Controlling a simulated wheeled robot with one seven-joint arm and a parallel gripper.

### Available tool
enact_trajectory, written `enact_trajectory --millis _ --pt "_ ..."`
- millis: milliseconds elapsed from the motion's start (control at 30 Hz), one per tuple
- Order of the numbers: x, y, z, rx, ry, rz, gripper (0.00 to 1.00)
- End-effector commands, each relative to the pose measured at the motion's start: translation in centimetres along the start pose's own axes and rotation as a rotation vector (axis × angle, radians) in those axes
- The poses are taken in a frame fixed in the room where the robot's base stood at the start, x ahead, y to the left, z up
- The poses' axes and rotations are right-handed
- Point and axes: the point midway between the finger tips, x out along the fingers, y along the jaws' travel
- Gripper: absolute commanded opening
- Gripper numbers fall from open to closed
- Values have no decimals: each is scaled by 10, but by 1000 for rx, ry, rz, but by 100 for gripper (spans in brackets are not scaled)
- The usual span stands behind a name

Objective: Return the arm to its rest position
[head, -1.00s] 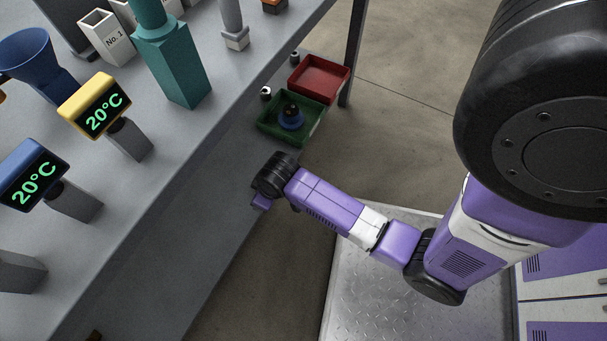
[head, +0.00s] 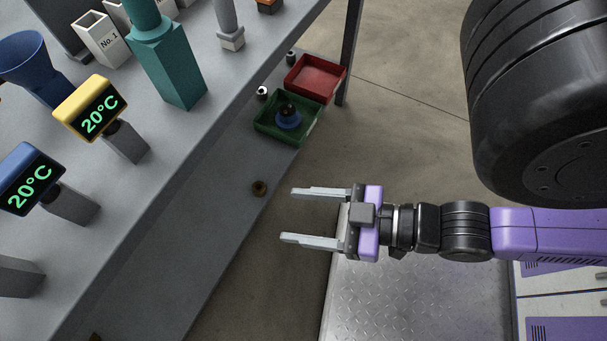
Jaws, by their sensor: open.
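My gripper (head: 300,215) is in the lower middle of the head view. Its two grey fingers are parallel, spread apart and point left, with nothing between them. It hangs over the concrete floor, to the right of the bench and apart from it. My purple and black arm (head: 512,230) runs from the gripper to the right edge. A large black joint of my arm (head: 535,100) fills the upper right.
The grey bench (head: 150,205) fills the left, with a yellow display (head: 88,108), a blue display (head: 27,178) and a teal device (head: 172,70). A green tray (head: 262,124) holding a blue item and a red tray (head: 315,78) sit on a lower shelf. A small brown round item (head: 259,188) lies nearby.

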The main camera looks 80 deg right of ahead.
Motion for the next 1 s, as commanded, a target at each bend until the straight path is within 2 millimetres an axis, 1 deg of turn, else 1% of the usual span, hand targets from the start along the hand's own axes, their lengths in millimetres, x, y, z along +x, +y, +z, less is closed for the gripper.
enact_trajectory --millis 100,333,467,567,667,1000 --pt "-2 -1 -3 1 8 -3 61" --pt "-2 0 -4 1 7 -2 61" --pt "-4 0 -13 1 6 -2 61" --pt "-9 0 -28 0 6 -2 61" --pt "-15 0 -50 0 6 -2 61" --pt "-41 0 -143 0 6 -2 61"
